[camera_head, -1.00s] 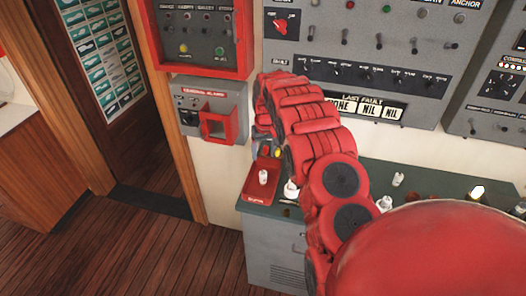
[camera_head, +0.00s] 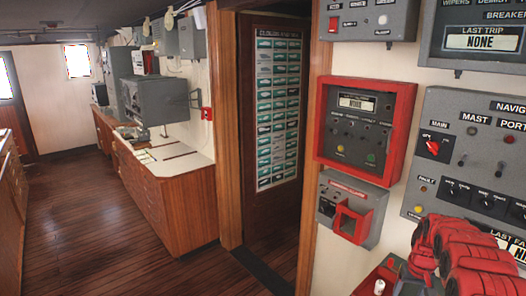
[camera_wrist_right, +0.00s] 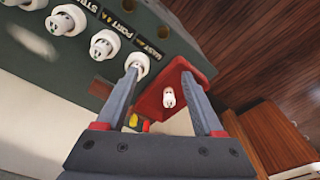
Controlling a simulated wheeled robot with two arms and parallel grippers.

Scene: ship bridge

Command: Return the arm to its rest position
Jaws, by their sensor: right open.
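My right arm (camera_head: 470,258) is red and shows at the lower right of the head view, in front of the wall panels. My right gripper (camera_wrist_right: 160,85) is open in the wrist view, with nothing between its two dark fingers. Beyond the fingertips is a red tray (camera_wrist_right: 203,68) with one white lamp-like piece (camera_wrist_right: 168,97) in it. The tray (camera_head: 365,287) and white piece (camera_head: 379,287) also show at the bottom of the head view. My left gripper is not in view.
A green counter top (camera_wrist_right: 60,75) holds several white pieces in a row beside labels. A red-framed panel (camera_head: 366,128) and a grey box with a red frame (camera_head: 350,210) are on the wall. A doorway and wooden cabinet (camera_head: 170,195) stand left, with open floor (camera_head: 80,220).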

